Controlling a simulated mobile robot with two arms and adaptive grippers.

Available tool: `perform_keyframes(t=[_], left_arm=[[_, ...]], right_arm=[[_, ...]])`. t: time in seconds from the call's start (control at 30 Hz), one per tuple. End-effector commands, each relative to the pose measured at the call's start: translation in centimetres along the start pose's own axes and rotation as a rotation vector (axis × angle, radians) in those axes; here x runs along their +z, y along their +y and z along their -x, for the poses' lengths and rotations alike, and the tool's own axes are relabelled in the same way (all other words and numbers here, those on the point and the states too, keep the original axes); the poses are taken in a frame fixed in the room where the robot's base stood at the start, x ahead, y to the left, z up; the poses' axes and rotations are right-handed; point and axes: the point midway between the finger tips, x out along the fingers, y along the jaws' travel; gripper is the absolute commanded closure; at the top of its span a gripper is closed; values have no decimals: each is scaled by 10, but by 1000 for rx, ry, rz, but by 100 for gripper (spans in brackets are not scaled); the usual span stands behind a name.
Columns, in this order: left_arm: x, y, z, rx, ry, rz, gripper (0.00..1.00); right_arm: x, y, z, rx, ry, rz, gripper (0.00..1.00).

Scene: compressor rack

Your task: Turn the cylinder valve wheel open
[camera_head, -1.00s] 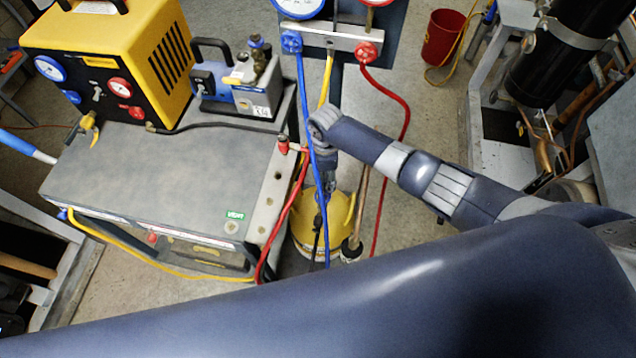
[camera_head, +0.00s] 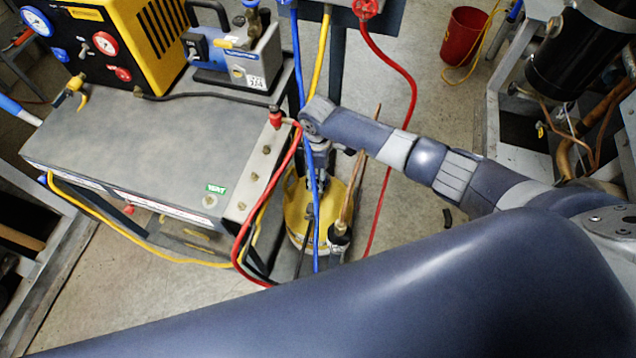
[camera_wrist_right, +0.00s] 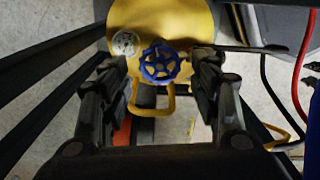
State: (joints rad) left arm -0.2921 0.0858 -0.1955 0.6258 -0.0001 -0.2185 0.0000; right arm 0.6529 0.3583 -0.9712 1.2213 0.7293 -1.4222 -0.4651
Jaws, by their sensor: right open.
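The blue valve wheel (camera_wrist_right: 160,63) shows in the right wrist view on top of the yellow cylinder (camera_wrist_right: 190,20). My right gripper (camera_wrist_right: 160,72) is open, with one finger on each side of the wheel. Gaps show between the fingers and the rim, so it is not gripped. In the head view the yellow cylinder (camera_head: 297,212) stands on the floor beside the cart. My right gripper (camera_head: 320,158) points down over it, partly behind hoses, and the wheel cannot be made out there. My left gripper is out of view.
A grey-topped cart (camera_head: 140,140) carries a yellow machine (camera_head: 120,40) and a blue pump (camera_head: 235,60). A blue hose (camera_head: 312,185) and a red hose (camera_head: 245,235) hang close to my right gripper. A copper-coloured rod (camera_head: 350,195) stands beside the cylinder.

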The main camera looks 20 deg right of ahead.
Motion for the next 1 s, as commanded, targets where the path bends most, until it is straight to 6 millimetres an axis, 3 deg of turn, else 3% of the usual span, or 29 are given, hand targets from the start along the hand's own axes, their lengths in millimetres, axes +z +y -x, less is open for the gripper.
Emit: perform_keyframes(t=[0.03, 0.2, 0.27, 0.5, 0.53, 0.57, 0.7, 1.0], left_arm=[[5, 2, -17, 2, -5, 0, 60], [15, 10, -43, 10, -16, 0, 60], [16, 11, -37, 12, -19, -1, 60], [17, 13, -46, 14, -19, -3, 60], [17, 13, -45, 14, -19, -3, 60], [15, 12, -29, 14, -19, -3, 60], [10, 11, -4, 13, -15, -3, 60], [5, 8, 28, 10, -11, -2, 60]], right_arm=[[0, 1, -15, 1, 1, 0, 43], [0, 1, -37, 2, 1, 1, 43], [-1, 1, -29, 1, 3, -74, 43], [0, 0, -30, 1, 1, -388, 43], [0, 0, -28, 0, 1, -427, 43], [-1, -1, -20, -3, 0, -469, 43], [-1, -2, -19, -4, 0, -667, 43], [-1, -1, -23, -3, -1, -1071, 43]])
